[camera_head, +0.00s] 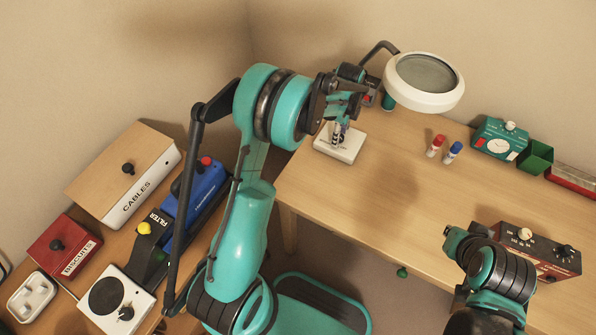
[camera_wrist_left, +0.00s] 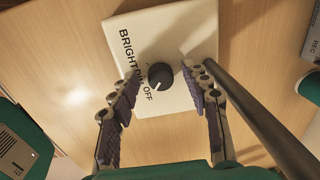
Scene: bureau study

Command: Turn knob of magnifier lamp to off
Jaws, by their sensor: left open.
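The magnifier lamp has a white round head (camera_head: 425,80) on a dark arm and a white base (camera_head: 343,148) at the desk's back left. In the left wrist view the base (camera_wrist_left: 178,30) carries a dark round knob (camera_wrist_left: 160,76) and the words BRIGHT, DIM and OFF. A pale mark shows at the knob's lower edge; I cannot tell exactly which label it points to. My left gripper (camera_head: 340,128) is over the base, pointing down. Its open fingers (camera_wrist_left: 160,84) stand either side of the knob, apparently apart from it. My right gripper is not visible; only arm parts show.
The lamp's dark pole (camera_wrist_left: 255,120) runs close by the right finger. A dark red control box (camera_head: 540,250) is near the front edge. The middle desk is clear.

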